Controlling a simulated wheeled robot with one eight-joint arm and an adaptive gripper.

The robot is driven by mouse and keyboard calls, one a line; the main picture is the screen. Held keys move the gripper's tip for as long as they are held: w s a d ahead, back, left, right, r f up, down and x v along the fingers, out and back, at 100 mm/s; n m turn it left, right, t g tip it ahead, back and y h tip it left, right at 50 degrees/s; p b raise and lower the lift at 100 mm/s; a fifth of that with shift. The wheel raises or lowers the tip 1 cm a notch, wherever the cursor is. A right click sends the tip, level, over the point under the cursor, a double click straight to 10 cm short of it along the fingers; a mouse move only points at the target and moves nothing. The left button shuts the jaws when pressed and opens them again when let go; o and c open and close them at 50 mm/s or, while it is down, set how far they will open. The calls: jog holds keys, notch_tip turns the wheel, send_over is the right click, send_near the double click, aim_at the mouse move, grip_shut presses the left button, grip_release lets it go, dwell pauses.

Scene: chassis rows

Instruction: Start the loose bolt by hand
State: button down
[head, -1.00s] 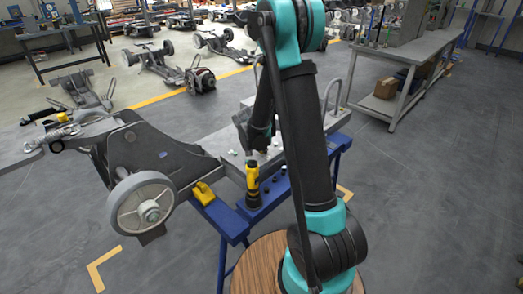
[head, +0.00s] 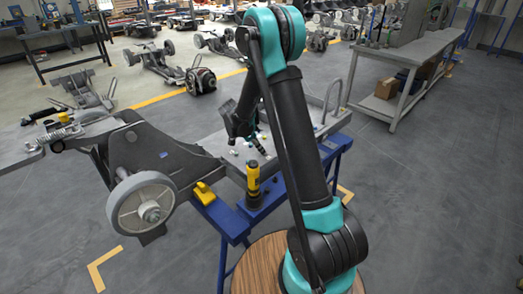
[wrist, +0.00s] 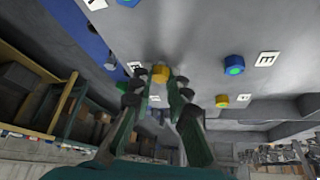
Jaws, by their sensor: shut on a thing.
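My gripper (wrist: 160,85) is shut on a yellow bolt (wrist: 160,73), held at the fingertips close to the grey plate (wrist: 190,45) in the wrist view. I cannot tell whether the bolt touches the plate or sits in a hole. In the head view my gripper (head: 259,145) is over the grey chassis plate (head: 212,143), and the held bolt is too small to make out.
A wheel (head: 143,202) juts out at the left.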

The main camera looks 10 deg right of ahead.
jog(key=shift+w+m+g, duration=0.1)
jog(key=shift+m+g, duration=0.2)
jog(key=shift+m, duration=0.4)
jog(key=c, duration=1.4)
grip_release()
jog(key=shift+r, duration=0.1)
jog(key=v, duration=1.1)
jog(key=shift+a+r, duration=0.2)
jog(key=shift+r, duration=0.15)
